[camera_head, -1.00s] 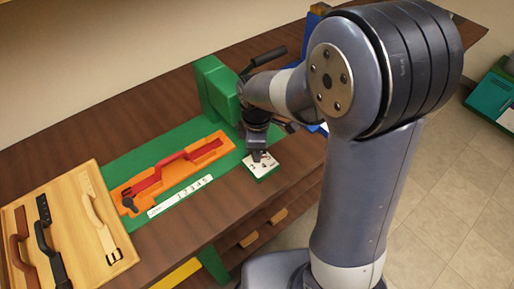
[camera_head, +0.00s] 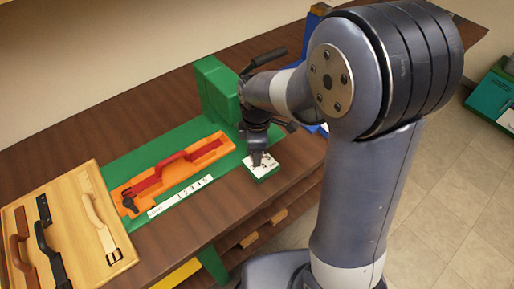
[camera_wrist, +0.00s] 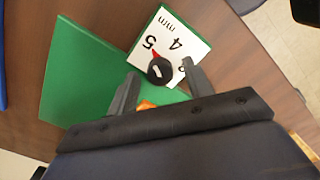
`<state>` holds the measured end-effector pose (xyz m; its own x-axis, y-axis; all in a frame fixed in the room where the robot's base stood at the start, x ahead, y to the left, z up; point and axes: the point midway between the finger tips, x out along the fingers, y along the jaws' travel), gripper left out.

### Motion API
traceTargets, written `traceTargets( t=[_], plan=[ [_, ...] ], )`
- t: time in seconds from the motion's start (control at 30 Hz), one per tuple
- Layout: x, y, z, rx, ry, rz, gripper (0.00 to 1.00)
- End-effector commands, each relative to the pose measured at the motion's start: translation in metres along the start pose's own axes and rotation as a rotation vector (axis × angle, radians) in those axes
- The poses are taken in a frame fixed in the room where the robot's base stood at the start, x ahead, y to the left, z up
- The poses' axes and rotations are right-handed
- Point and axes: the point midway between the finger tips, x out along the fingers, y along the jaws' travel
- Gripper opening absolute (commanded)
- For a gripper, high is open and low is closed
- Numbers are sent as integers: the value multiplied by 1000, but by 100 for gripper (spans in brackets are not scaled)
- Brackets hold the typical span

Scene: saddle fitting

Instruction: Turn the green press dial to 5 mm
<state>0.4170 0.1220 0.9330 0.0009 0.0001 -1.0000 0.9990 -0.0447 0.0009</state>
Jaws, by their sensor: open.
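The press dial is a black knob (camera_wrist: 160,71) with a white line on top, set on a white plate (camera_wrist: 182,38) marked "mm", with 5, 4 and another partly hidden figure. A red pointer at the knob's edge points at or very near the 5. My gripper (camera_wrist: 160,68) is open, with one finger on each side of the knob. I cannot tell whether either finger touches it. In the head view, my gripper (camera_head: 262,160) is over the dial's green-edged white plate (camera_head: 270,167) and hides the knob.
The green press body (camera_head: 217,90) stands behind my wrist. An orange fixture (camera_head: 208,157) holding a red strap lies left of the dial, beside a white numbered scale (camera_head: 182,196). A wooden board (camera_head: 75,235) with several straps is at far left.

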Motion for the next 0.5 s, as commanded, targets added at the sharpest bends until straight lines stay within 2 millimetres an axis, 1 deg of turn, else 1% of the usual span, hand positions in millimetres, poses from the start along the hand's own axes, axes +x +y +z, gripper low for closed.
traceTargets(
  t=[0.13, 0.23, 0.37, 0.5],
  plan=[
    [-2, 0, 0, 0, 0, 0, 48],
    [-11, 1, 0, 0, 1, 3, 48],
    [-34, 1, 0, 0, 2, 5, 48],
    [-64, 1, 0, 0, 2, 5, 48]
  ],
)
